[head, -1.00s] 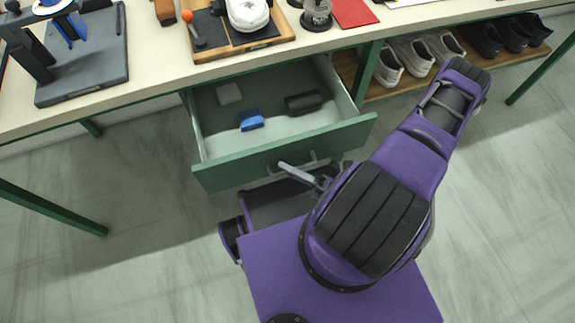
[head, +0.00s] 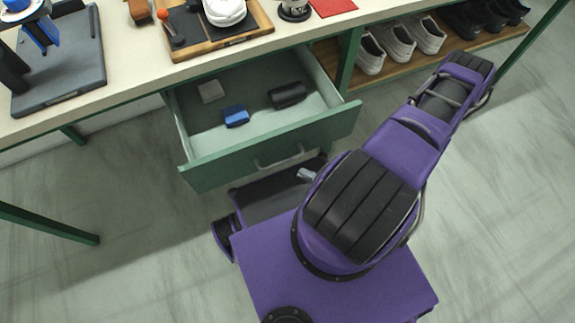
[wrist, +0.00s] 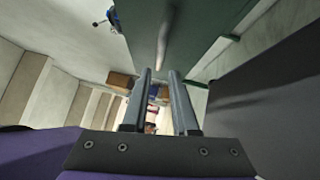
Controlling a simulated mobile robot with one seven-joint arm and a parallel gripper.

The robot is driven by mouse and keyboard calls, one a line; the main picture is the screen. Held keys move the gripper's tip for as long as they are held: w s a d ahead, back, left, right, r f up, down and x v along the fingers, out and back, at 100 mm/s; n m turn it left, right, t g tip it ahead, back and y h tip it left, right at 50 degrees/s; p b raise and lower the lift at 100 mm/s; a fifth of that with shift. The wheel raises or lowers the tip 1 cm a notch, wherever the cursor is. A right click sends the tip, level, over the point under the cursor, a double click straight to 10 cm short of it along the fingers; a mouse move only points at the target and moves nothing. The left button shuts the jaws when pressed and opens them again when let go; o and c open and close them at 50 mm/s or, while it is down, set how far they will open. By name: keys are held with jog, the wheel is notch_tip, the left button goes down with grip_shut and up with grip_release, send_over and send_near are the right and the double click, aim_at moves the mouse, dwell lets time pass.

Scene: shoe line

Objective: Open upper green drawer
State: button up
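The upper green drawer (head: 270,146) is pulled out below the bench top, with its inside in plain view in the head view. Its pale bar handle (head: 280,160) is on the front panel. My gripper (wrist: 159,72) is open and empty, with a gap between its two fingers in the wrist view. The drawer front (wrist: 195,30) and handle (wrist: 167,38) show ahead of the fingertips there. In the head view only a small grey part of my gripper (head: 307,175) shows, below and apart from the handle; my arm hides the rest.
In the drawer lie a blue block (head: 236,116), a dark roll (head: 288,95) and a pale block (head: 211,91). The bench top (head: 120,90) holds a wooden tray (head: 262,20) and a grey stand (head: 75,70). Shoes (head: 398,40) stand on a shelf at right.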

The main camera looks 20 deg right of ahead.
jog(key=v, duration=0.8)
jog(key=shift+s+d+b, duration=0.25)
jog(key=shift+d+b, duration=0.05)
jog(key=shift+b, duration=0.05)
